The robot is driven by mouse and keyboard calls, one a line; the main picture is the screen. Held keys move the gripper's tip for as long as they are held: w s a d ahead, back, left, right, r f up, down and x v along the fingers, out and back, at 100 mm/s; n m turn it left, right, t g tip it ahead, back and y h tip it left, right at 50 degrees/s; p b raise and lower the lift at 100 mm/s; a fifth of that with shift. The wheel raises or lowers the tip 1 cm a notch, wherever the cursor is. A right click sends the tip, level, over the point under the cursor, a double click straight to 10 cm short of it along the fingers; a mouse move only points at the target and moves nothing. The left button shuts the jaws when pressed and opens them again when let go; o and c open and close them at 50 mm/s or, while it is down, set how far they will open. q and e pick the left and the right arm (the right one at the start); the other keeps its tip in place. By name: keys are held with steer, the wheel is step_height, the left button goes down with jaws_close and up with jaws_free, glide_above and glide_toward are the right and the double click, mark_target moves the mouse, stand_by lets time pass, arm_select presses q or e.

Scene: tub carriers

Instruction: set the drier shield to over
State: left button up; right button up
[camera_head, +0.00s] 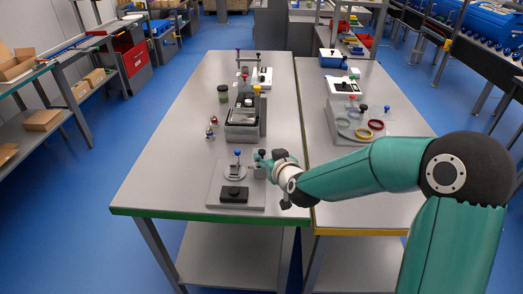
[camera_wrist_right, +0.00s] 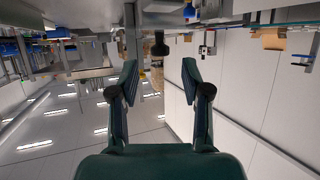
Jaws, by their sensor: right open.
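A grey base plate (camera_head: 215,194) lies near the front of the left table. On it stand a round grey piece with an upright post and blue knob (camera_head: 237,153), and a black block (camera_head: 233,194). I cannot tell for certain which part is the drier shield. My right gripper (camera_head: 259,158) is just right of the blue knob, apart from it, and partly hides the plate's right side. In the right wrist view its two fingers (camera_wrist_right: 158,85) are spread with nothing between them. A dark knob-like shape (camera_wrist_right: 160,45) shows beyond the fingertips. My left gripper is out of view.
Behind the plate stand a grey tray unit (camera_head: 243,132), small red-topped items (camera_head: 212,128) and a dark green jar (camera_head: 223,93). The right table holds a grey stand with coloured rings (camera_head: 376,125) and a white device (camera_head: 343,86). The left table's front left is clear.

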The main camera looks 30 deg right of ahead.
mark_target(263, 153)
steer(key=p+x, duration=0.1)
steer(key=x, duration=0.5)
steer(key=shift+c, duration=0.4)
jaws_close()
